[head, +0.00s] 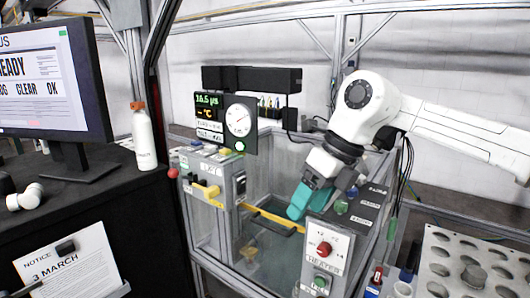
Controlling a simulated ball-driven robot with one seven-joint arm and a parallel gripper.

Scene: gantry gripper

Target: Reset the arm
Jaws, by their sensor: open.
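My white arm comes in from the right and bends down at a rounded elbow with a dark cap. My gripper (312,199) is at its end, over the near right part of the clear-walled tank (268,262), beside the heater control box (325,248). Teal finger parts show at its tip, pointing down and left. The gap between the fingers is hard to see from this angle, and I see nothing held. I cannot tell whether the fingers touch the box's edge.
A yellow-and-black bar (270,217) crosses the tank. A control box (212,180) with a yellow handle is on its left, a round gauge (239,120) behind. A holed tray (465,265) stands at right. A monitor (50,85) and white bottle (143,138) are on the left desk.

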